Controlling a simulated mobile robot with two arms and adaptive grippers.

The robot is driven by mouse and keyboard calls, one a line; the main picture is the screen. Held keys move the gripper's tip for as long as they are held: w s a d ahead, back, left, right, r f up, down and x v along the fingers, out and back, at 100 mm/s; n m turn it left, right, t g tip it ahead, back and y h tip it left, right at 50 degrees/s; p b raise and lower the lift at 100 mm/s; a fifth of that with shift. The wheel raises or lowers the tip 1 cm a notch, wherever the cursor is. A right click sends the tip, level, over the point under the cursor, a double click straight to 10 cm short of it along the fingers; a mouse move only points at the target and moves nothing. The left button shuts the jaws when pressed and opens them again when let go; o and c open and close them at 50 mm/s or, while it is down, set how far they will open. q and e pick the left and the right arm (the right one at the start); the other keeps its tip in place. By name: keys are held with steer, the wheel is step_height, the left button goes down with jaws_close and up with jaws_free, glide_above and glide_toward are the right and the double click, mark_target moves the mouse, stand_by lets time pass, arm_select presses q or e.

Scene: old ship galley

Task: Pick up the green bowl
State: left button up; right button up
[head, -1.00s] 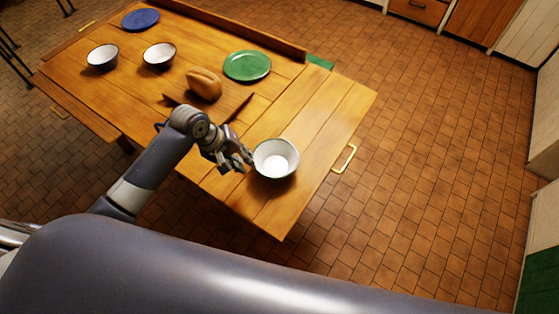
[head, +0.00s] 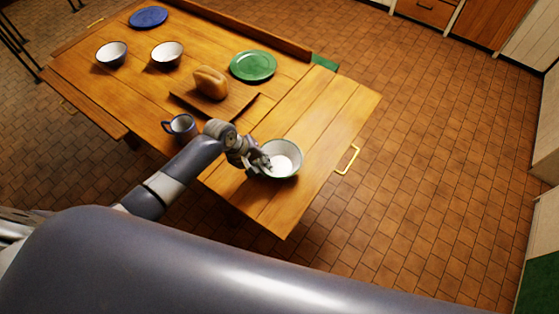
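The bowl (head: 285,161), white inside with a thin rim that looks greenish, stands upright on the near right part of the wooden table. Little of its outer side shows. My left gripper (head: 262,164) is at the bowl's left rim, with a fingertip reaching over the rim into the bowl. The fingers are small and overlap the rim, so I cannot tell whether they are closed on it. My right gripper is not in view.
On the table (head: 330,110) are a green plate (head: 253,65), a bread loaf (head: 211,82) on a board (head: 238,105), a mug (head: 180,125), two white bowls (head: 111,54) (head: 167,54) and a blue plate (head: 148,17). The table right of the bowl is clear.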

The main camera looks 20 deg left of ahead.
arm_select(q)
steer(key=shift+w+d+f, duration=0.1)
steer(key=shift+d+f, duration=0.05)
steer(key=shift+f, duration=0.25)
jaws_close()
steer(key=shift+r, duration=0.1)
